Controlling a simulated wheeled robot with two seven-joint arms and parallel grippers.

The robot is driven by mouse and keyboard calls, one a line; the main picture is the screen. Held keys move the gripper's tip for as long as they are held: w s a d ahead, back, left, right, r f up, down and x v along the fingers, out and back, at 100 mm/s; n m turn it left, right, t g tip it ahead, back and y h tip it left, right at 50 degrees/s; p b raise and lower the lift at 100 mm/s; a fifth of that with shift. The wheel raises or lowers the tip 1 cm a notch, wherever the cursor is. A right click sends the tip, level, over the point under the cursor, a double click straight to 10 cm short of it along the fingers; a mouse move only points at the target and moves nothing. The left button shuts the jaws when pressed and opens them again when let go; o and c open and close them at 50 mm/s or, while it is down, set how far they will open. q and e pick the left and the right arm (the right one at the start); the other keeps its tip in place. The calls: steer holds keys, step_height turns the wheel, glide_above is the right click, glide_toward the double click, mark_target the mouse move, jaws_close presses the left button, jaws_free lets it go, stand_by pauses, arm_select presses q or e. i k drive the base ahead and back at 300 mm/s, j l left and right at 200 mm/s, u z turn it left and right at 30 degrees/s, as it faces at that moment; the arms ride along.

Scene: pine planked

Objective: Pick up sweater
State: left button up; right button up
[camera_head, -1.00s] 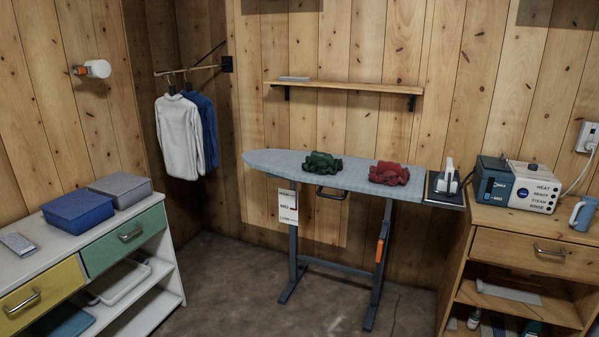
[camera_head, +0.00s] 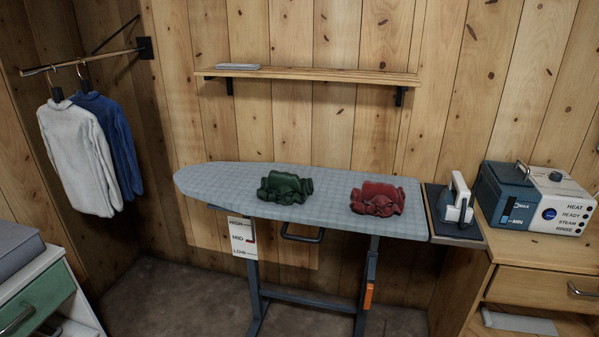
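A crumpled dark green garment (camera_head: 285,187) lies on the ironing board (camera_head: 225,178), left of centre. A crumpled red garment (camera_head: 377,198) lies to its right on the same board, apart from it. I cannot tell for sure which is a sweater. A light grey long-sleeved top (camera_head: 80,160) and a blue long-sleeved top (camera_head: 115,135) hang on hangers from a wall rod at the left. Neither of my grippers is in view.
An iron (camera_head: 457,203) stands on a rest at the board's right end. A steam station (camera_head: 530,200) sits on the wooden cabinet (camera_head: 525,252) at right. A wall shelf (camera_head: 310,77) is above the board. A white dresser (camera_head: 75,305) is at lower left. Floor shows between dresser and board.

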mark_target(286, 188)
steer(key=i+j+z, duration=0.15)
steer(key=i+z, duration=0.15)
steer(key=i, duration=0.2)
steer(key=i+j+z, duration=0.25)
steer(key=i, duration=0.25)
